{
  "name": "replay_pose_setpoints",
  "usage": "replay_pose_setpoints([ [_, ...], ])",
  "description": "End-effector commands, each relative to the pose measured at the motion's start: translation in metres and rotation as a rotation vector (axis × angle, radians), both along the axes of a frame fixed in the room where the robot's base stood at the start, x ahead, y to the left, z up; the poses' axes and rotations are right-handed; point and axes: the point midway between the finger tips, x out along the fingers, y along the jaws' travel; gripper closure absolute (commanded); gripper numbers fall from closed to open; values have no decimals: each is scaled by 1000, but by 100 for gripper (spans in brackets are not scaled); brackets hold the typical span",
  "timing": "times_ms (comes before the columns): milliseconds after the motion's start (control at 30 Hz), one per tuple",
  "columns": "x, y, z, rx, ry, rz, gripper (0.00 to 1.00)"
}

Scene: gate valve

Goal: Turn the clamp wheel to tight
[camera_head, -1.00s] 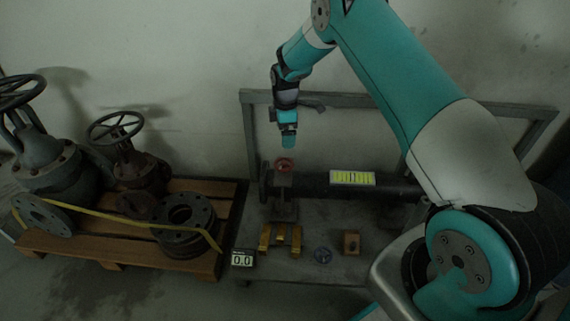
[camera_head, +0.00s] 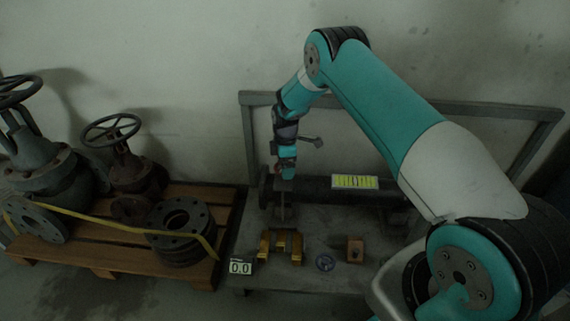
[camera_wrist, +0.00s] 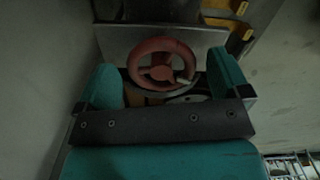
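The clamp wheel is a small red handwheel (camera_wrist: 161,64) with spokes and a pale handle peg. In the wrist view it lies just beyond and between my two teal fingers. My gripper (camera_wrist: 165,82) is open, with a finger on each side of the wheel and a visible space on both sides. In the head view my gripper (camera_head: 286,172) points down over the wheel at the left end of the dark pipe (camera_head: 313,189). There my gripper hides most of the wheel; only a bit of red shows at its left edge.
A workbench (camera_head: 330,280) carries yellow blocks (camera_head: 282,245), a small blue-grey handwheel (camera_head: 325,262), a brown block (camera_head: 355,249) and a display reading 0.0 (camera_head: 241,268). A grey frame (camera_head: 247,140) stands behind. A pallet (camera_head: 100,262) with valves and flanges is at left.

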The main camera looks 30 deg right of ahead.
Motion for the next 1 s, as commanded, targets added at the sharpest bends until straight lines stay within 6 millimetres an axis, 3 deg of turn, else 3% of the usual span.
replay_pose_setpoints([
  [33,0,0,0,0,0,0,18],
  [167,0,0,0,0,0,0,47],
  [200,0,0,0,0,0,0,51],
  [567,0,0,1,0,-1,-55,51],
  [1000,-1,0,3,-1,-3,-394,51],
])
